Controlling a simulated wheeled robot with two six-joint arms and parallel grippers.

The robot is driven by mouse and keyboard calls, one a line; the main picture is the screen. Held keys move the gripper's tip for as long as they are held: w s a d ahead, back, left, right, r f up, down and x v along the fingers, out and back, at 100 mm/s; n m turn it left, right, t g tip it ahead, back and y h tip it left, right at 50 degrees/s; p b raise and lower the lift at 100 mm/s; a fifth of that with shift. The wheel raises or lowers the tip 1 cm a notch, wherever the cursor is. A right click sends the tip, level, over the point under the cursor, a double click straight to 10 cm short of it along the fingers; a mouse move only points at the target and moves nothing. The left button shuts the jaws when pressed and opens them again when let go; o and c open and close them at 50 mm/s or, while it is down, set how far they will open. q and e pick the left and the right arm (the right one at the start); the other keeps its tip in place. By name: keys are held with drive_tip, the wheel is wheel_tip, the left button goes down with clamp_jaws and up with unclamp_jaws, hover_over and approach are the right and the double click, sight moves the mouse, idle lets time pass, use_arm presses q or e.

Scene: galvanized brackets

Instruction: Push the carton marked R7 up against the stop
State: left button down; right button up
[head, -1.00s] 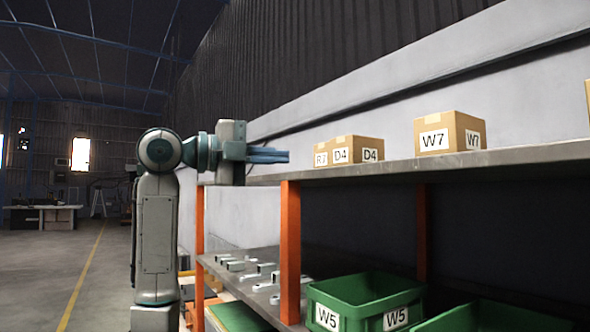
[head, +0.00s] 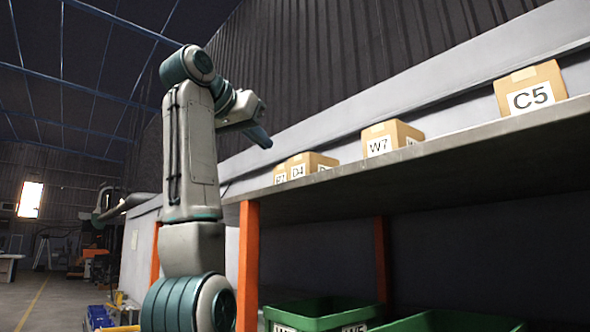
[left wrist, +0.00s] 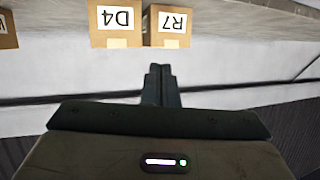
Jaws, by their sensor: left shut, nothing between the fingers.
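The carton marked R7 (head: 280,174) stands on the upper shelf at the far end of the row, partly hidden by the D4 carton (head: 312,163). In the left wrist view the R7 carton (left wrist: 167,27) appears upside down, close beside the D4 carton (left wrist: 116,26). My left gripper (head: 264,139) is shut and empty. In the head view it appears above and left of the R7 carton, its fingers tilted down to the right. In the left wrist view its fingertips (left wrist: 161,70) appear just below the R7 carton, with a gap. I cannot make out the stop.
The upper shelf (head: 450,153) also bears the W7 carton (head: 391,138) and the C5 carton (head: 530,90). An orange post (head: 248,265) holds the shelf. Green bins (head: 322,312) stand below. A pale wall runs behind the cartons.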

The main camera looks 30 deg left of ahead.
sight(280, 172)
use_arm(q)
drive_tip(key=shift+n+y, duration=0.3)
drive_tip(key=shift+n, duration=0.3)
drive_tip(key=w+p, duration=0.3)
drive_tip(key=w, duration=0.1)
drive_tip(key=w+d+p, duration=0.1)
drive_tip(key=w+p, duration=0.2)
drive_tip(key=w, duration=0.1)
drive_tip(key=w+p, duration=0.3)
drive_tip(key=w, duration=0.1)
drive_tip(key=shift+w+d, duration=0.15)
drive_tip(key=shift+w, duration=0.05)
drive_tip(key=shift+f+p, duration=0.35)
drive_tip(key=shift+s+f+b, duration=0.25)
drive_tip(key=shift+f+b, duration=0.2)
drive_tip(key=shift+f, duration=0.05)
drive_tip(key=shift+d+f, duration=0.1)
